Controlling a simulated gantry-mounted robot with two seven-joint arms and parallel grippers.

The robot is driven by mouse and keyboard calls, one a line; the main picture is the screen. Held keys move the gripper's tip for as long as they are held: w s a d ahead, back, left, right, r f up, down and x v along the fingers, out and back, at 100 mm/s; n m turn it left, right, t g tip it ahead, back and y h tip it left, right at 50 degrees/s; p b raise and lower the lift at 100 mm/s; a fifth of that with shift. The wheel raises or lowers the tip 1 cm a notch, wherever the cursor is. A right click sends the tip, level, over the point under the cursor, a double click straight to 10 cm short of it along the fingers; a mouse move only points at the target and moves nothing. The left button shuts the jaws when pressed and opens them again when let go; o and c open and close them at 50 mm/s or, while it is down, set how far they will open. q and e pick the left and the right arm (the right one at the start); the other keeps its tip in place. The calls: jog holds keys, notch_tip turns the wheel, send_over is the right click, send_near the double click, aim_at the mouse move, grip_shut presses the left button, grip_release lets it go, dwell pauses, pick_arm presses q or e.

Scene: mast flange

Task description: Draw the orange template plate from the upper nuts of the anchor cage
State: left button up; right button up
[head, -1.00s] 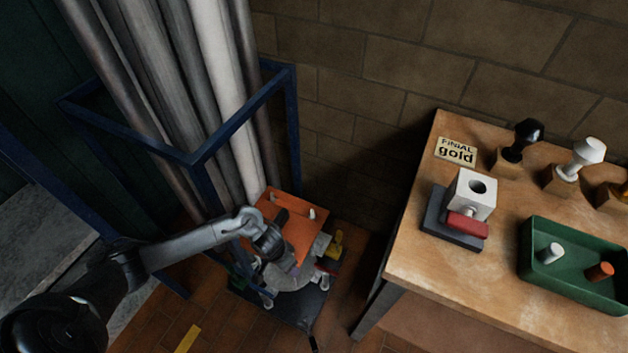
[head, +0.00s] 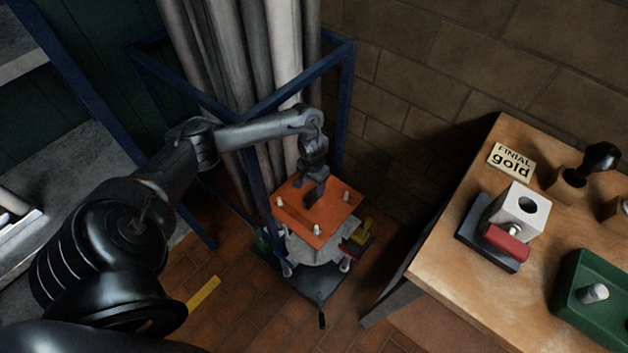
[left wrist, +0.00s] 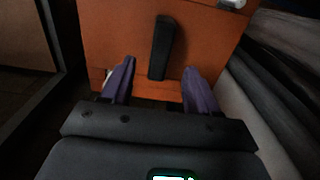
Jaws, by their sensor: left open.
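The orange template plate (head: 322,221) lies level over a round grey block on the anchor cage (head: 318,248), with pale bolt ends showing through near its corners. My left gripper (head: 313,190) is above the plate in the head view, near its dark handle. In the left wrist view the plate (left wrist: 215,45) fills the upper part. The black bar handle (left wrist: 162,48) stands between and beyond the two purple fingertips of the gripper (left wrist: 158,85). The fingers are apart and hold nothing. The upper nuts under the plate are hidden. My right gripper is not in view.
A blue frame (head: 255,85) with grey poles stands close behind and left of the cage. A wooden bench (head: 450,265) at the right carries a vise (head: 508,225), a "FINIAL gold" sign (head: 511,162) and a green tray (head: 572,316). Brick floor is open in front.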

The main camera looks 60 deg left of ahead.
aim_at(313, 193)
pick_arm(q)
notch_tip(313, 193, down, 7)
jog(key=b, duration=0.3)
jog(key=shift+r, duration=0.2)
jog(key=shift+w, duration=0.1)
grip_shut()
